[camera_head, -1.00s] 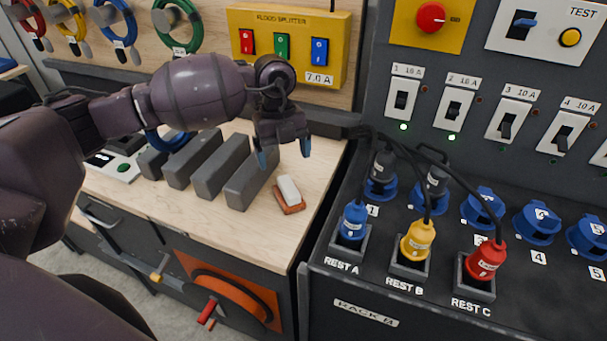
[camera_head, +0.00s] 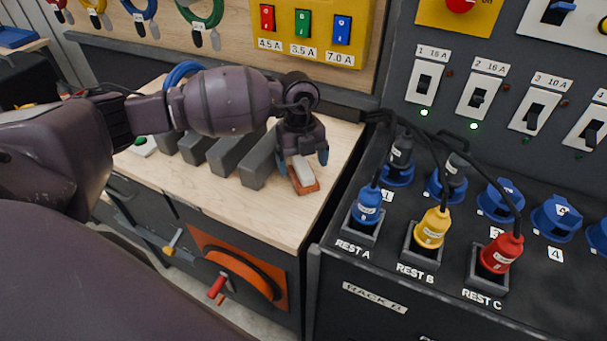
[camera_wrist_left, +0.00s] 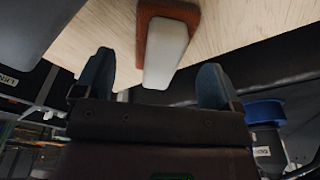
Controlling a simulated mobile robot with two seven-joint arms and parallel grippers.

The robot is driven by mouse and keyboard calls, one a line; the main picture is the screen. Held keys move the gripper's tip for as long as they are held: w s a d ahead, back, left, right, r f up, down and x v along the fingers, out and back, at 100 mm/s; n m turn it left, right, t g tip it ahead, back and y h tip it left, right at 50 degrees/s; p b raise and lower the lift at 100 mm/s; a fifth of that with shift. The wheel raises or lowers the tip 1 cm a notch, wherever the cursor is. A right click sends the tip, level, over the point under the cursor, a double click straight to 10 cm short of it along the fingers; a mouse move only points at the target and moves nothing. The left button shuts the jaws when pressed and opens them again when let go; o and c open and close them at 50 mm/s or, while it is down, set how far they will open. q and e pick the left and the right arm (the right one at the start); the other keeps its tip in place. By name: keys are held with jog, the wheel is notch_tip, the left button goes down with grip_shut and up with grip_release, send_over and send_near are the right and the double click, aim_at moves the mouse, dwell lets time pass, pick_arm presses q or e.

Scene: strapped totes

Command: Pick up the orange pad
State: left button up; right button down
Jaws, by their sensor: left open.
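The orange pad (camera_head: 311,186) lies flat on the wooden bench top, with a whitish block (camera_head: 303,170) on top of it. In the left wrist view the pad (camera_wrist_left: 147,32) and its whitish block (camera_wrist_left: 166,50) show beyond the fingertips, roughly between them. My left gripper (camera_head: 304,162) is open, with its blue fingertips pointing down at the pad, one on each side. Whether the fingers touch it I cannot tell. My right gripper is not in view.
Several grey blocks (camera_head: 259,165) stand in a row just left of the pad. Right of the bench is a dark rack with blue (camera_head: 368,205), yellow (camera_head: 433,227) and red (camera_head: 502,252) plugs in rests.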

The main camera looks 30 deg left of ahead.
aim_at(303, 166)
pick_arm(q)
notch_tip(303, 166, down, 2)
jog(key=shift+s+d+f, duration=0.1)
jog(key=shift+d+f, duration=0.05)
jog(key=shift+f, duration=0.1)
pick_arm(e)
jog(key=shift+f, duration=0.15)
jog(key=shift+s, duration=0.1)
pick_arm(q)
jog(key=c, duration=1.1)
jog(key=shift+r, duration=0.65)
notch_tip(303, 166, up, 8)
jog(key=shift+f+p, duration=0.2)
jog(key=shift+p, duration=0.2)
notch_tip(303, 166, up, 11)
jog(key=shift+p, duration=0.3)
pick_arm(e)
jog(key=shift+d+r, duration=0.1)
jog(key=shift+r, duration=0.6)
pick_arm(q)
jog(key=shift+r, duration=0.1)
